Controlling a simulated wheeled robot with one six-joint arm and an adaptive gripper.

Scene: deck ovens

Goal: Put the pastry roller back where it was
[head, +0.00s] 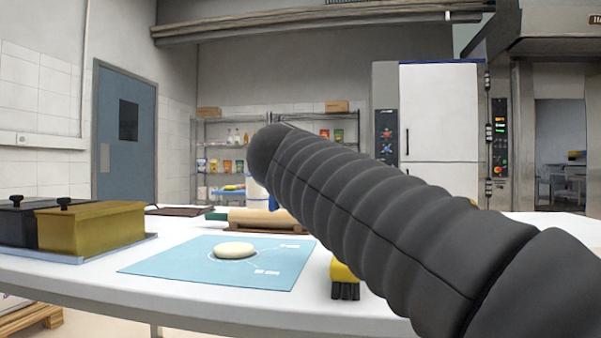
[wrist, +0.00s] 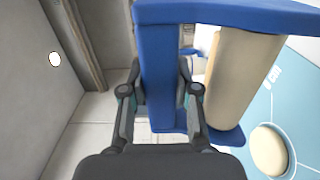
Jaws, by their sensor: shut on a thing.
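The pastry roller (wrist: 240,75) has a cream cylinder in a blue frame. In the wrist view, my gripper (wrist: 160,95) is shut on the blue handle bar, one finger on each side. The roller extends to the right of the fingers. In the head view my dark ribbed arm hides the gripper and most of the roller; a small blue piece (head: 273,203) shows beside the arm's end. A cream cylinder with a green end (head: 250,216) shows there behind the blue mat; I cannot tell whether it is a separate thing.
The blue mat (head: 180,265) lies on the white table (head: 60,272) and bears a round of dough (head: 234,250). A yellow brush (head: 343,272) with black bristles stands right of it. A gold box (head: 92,226) and a dark box occupy the left. A dark flat tray (head: 180,211) lies behind.

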